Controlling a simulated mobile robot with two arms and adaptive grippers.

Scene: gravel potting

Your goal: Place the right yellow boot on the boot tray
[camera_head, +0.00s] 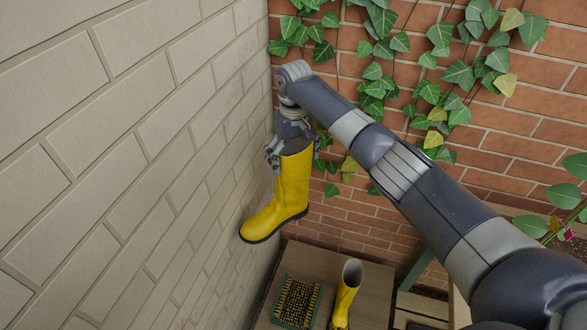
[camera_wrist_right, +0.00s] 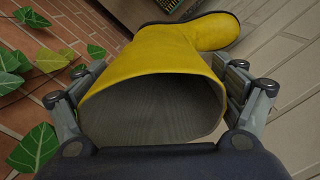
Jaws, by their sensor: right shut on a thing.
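A yellow boot (camera_head: 286,187) with a dark sole hangs upright from my right gripper (camera_head: 294,150), toe toward the lower left. The fingers are shut on its upper shaft, and the boot is clear of the wooden surface below. In the right wrist view the boot's open top (camera_wrist_right: 155,105) faces the camera, with a finger on each side. A second yellow boot (camera_head: 345,293) stands below on the wooden surface (camera_head: 375,292), cut off by the lower edge. I cannot make out a separate boot tray. My left gripper is out of view.
A green-edged bristle mat (camera_head: 297,302) lies on the wooden surface, left of the standing boot. A pale block wall (camera_head: 130,130) is close on the left. A brick wall (camera_head: 345,215) with ivy (camera_head: 383,50) is behind. Wooden slats (camera_head: 422,305) are at the lower right.

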